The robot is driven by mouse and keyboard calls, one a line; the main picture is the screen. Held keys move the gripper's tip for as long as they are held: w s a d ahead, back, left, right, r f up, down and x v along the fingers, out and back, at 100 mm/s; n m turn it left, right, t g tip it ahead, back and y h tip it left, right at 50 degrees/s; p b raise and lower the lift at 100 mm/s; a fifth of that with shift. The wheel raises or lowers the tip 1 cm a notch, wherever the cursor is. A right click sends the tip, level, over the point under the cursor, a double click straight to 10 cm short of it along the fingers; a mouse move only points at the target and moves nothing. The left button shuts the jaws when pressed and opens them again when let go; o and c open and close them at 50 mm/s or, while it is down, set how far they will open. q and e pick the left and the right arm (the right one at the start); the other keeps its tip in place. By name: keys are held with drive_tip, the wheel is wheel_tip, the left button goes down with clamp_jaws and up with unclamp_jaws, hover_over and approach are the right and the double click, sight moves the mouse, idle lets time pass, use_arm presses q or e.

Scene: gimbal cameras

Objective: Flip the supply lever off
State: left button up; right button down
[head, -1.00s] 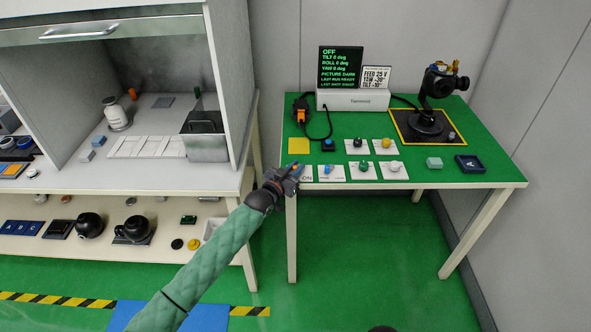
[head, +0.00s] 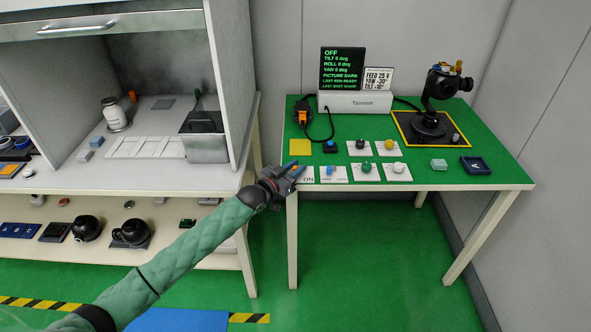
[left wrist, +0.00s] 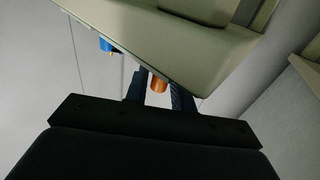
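The supply lever's plate (head: 308,176), marked "ON", sits at the front left corner of the green table; the gripper covers part of it. An orange cap, likely the lever's tip, shows between my left gripper's fingers (head: 293,171). In the left wrist view the orange cap (left wrist: 158,83) sits between the two dark fingertips (left wrist: 159,92), which stand apart; contact is hard to tell. The lever's own position is hidden. The display (head: 342,69) reads "OFF" at its top. My right gripper is not in view.
Beside the plate are a blue knob (head: 329,171), a green knob (head: 366,167) and a white knob (head: 398,167). A black gimbal camera (head: 440,90) stands at the back right. A grey hood (head: 228,80) stands left of the table. Floor in front is clear.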

use_arm(q)
drive_tip(key=shift+o, duration=0.5)
drive_tip(key=shift+f, duration=0.1)
